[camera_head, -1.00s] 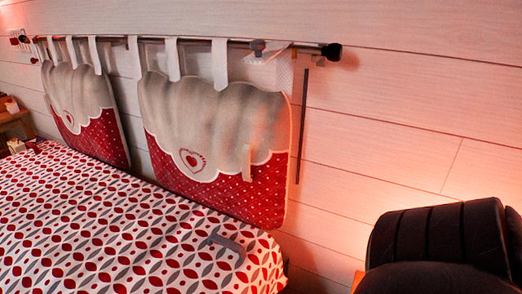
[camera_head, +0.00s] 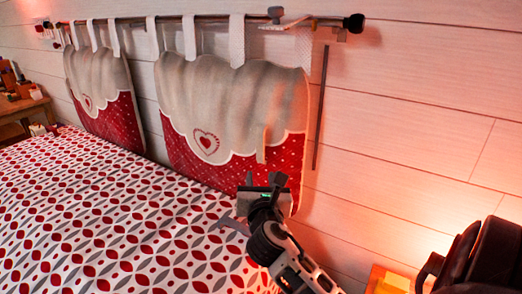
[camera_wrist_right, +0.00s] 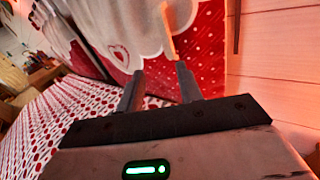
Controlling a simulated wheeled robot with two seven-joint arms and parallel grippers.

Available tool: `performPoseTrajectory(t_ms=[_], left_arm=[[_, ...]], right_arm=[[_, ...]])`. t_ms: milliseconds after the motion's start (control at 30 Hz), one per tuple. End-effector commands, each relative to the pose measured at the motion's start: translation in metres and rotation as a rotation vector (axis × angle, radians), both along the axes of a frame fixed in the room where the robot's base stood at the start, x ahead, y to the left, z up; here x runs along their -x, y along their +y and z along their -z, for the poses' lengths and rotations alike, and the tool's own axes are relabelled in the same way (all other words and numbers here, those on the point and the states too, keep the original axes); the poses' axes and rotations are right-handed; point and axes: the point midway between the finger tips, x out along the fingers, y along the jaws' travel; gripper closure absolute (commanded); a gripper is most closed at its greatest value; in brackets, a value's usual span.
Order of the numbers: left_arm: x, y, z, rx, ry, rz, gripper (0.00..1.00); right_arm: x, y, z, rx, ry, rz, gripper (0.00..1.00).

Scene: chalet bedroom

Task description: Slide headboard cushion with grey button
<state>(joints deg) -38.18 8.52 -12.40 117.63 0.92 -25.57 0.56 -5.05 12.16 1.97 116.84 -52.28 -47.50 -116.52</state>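Two grey and red headboard cushions hang by white straps from a dark rod (camera_head: 190,19) on the wall. The nearer cushion (camera_head: 225,95) has a heart patch and a beige upright tab (camera_head: 262,145) near its right edge. The farther cushion (camera_head: 97,75) hangs to its left. My right gripper (camera_head: 262,183) is in front of the nearer cushion's lower right part. In the wrist view its two fingers (camera_wrist_right: 158,88) are apart with nothing between them. My left gripper is out of view.
The patterned bed (camera_head: 120,220) fills the lower left. A dark chair (camera_head: 490,255) stands at lower right. A thin dark strip (camera_head: 320,110) runs down the wall beside the cushion.

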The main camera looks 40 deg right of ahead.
Motion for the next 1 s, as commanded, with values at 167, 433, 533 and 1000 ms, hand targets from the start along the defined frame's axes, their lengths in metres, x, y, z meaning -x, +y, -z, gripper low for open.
performPoseTrajectory(t_ms=[167, 433, 533, 1000], left_arm=[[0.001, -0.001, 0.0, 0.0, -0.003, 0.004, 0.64], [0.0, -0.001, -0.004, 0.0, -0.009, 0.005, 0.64], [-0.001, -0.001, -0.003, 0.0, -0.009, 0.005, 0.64], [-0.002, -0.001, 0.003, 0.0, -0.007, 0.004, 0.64]], right_arm=[[-0.004, -0.012, -0.013, 0.101, 0.031, 0.035, 0.64], [-0.039, -0.042, -0.014, 0.1, 0.032, 0.037, 0.64], [-0.057, -0.056, -0.013, 0.099, 0.032, 0.035, 0.64], [-0.117, -0.106, -0.012, 0.097, 0.032, 0.033, 0.64]])
